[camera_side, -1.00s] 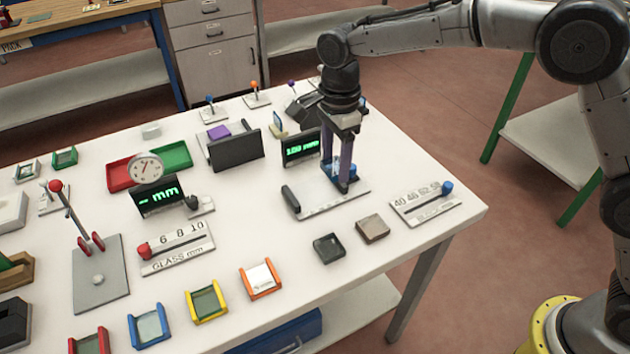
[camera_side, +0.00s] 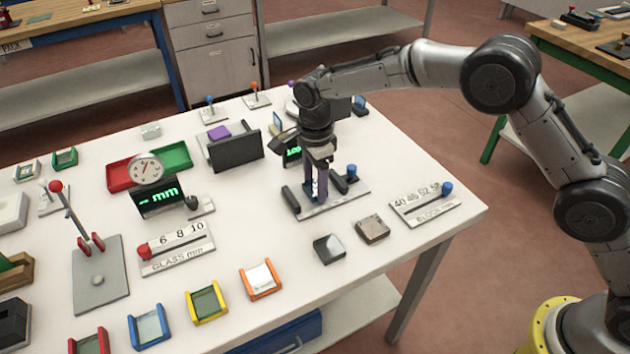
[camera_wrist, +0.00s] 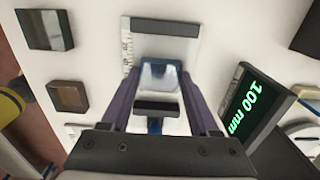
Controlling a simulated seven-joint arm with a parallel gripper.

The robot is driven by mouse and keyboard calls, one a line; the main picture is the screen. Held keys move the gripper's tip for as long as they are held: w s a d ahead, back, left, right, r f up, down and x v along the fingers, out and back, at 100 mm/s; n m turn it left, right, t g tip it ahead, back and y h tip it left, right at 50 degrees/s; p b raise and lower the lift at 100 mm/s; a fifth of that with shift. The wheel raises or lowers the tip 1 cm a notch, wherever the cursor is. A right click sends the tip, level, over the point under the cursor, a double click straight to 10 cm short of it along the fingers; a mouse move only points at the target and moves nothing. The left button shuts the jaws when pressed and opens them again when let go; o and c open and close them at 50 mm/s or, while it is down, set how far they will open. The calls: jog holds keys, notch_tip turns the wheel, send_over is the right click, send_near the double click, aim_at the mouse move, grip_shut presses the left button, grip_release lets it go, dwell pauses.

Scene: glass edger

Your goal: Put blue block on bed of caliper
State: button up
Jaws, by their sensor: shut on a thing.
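The blue block (camera_wrist: 160,74) shows between my fingertips in the wrist view, with blue edges and a pale, shiny top. My gripper (camera_side: 317,192) is shut on it, pointing straight down over the bed (camera_side: 335,202) of the caliper. In the wrist view my gripper (camera_wrist: 158,82) has one finger on each side of the block. The dark end jaw (camera_side: 291,200) stands to the left and the dark sliding jaw (camera_side: 338,183) with a blue knob (camera_side: 352,172) to the right. The fingers hide most of the block in the side view; I cannot tell whether it touches the bed.
The caliper's display (camera_wrist: 250,108) reads 100 mm close beside the bed. A block scale plate (camera_side: 425,205) lies to the right. Another display (camera_side: 160,196) stands left. Table between is clear.

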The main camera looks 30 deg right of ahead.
aim_at(315, 187)
jog(key=shift+f, duration=0.1)
jog(key=o, duration=1.4)
jog(key=shift+o, duration=0.2)
notch_tip(315, 187, up, 12)
